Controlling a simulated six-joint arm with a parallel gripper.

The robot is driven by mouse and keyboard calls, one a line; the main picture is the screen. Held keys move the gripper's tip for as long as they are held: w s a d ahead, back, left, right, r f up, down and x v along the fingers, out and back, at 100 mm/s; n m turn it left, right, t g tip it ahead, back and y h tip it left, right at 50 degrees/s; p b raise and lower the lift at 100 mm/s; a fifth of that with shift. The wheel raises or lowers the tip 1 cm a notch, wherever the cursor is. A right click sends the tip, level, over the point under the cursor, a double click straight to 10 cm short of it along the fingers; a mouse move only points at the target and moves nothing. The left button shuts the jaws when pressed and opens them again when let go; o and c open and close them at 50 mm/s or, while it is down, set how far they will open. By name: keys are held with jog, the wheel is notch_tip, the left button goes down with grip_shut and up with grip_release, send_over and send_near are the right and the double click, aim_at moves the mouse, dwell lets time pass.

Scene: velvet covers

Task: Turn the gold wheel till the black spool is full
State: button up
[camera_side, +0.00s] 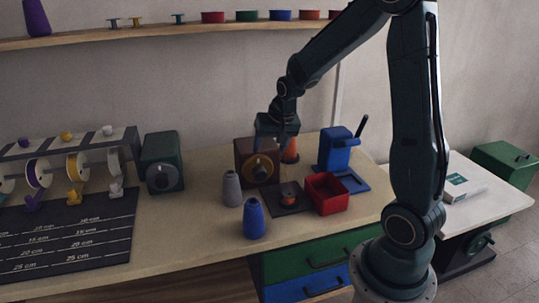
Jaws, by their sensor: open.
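My gripper (283,143) is open. It points down just above and behind the right side of a brown box (243,152). The box has a round grey dial (263,168) on its front; I see no clearly gold wheel on it. An orange cone (291,151) stands right behind the brown box, partly hidden by my gripper.
A grey cone (232,190) and blue cone (253,219) stand in front of the box. A red bin (327,193) and blue lever device (338,150) are at right. A green dial box (162,162), spool rack (75,167) and black measuring mat (65,243) are at left.

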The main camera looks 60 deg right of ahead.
aim_at(262, 170)
jog(key=shift+x, duration=6.3)
jog(key=shift+c, duration=0.3)
jog(key=c, duration=0.9)
jog(key=shift+s+t+y, duration=0.1)
jog(key=shift+t+y, duration=0.2)
